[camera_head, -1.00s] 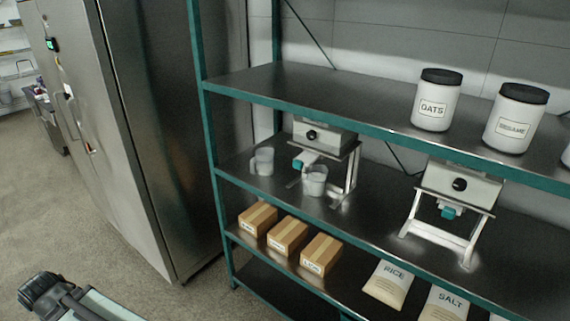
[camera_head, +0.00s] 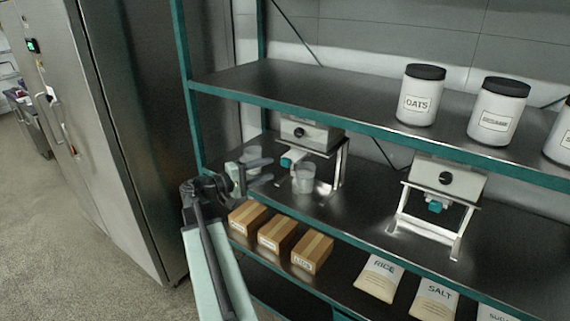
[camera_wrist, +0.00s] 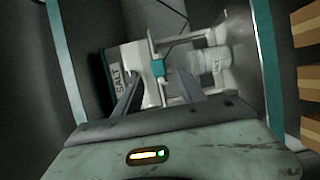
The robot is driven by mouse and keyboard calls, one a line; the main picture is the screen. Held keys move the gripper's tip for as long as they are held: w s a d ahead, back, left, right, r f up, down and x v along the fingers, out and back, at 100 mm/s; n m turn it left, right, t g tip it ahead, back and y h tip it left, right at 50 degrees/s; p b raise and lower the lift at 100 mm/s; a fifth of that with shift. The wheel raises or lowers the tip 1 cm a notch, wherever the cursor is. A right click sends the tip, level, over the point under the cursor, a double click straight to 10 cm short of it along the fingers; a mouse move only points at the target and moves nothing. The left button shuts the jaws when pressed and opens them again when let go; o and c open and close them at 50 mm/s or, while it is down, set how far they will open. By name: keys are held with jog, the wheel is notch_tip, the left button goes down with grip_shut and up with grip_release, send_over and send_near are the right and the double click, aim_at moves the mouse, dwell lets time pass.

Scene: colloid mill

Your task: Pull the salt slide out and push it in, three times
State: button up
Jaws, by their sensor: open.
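The salt dispenser (camera_head: 312,134) is a white box with a dark knob on a metal stand, on the middle shelf. In the wrist view its SALT label (camera_wrist: 118,82) shows sideways. Its teal slide (camera_head: 292,158) juts out below the box; it also shows in the wrist view (camera_wrist: 158,68). My gripper (camera_head: 260,172) is open and empty, left of the slide and in front of the shelf in the head view. In the wrist view the slide lies beyond and between my two dark fingertips (camera_wrist: 158,92), apart from them as far as I can tell.
A clear cup (camera_head: 303,180) stands below the slide; another (camera_head: 250,157) is partly behind my gripper. A second dispenser (camera_head: 445,179) stands to the right. Cartons (camera_head: 277,234) and bags (camera_head: 380,277) fill the lower shelf. A steel cabinet (camera_head: 120,120) stands left.

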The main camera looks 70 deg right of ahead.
aim_at(283, 163)
jog(key=x, duration=0.8)
jog(key=shift+r, duration=0.15)
jog(key=shift+a, duration=0.1)
grip_shut()
dwell(1.1)
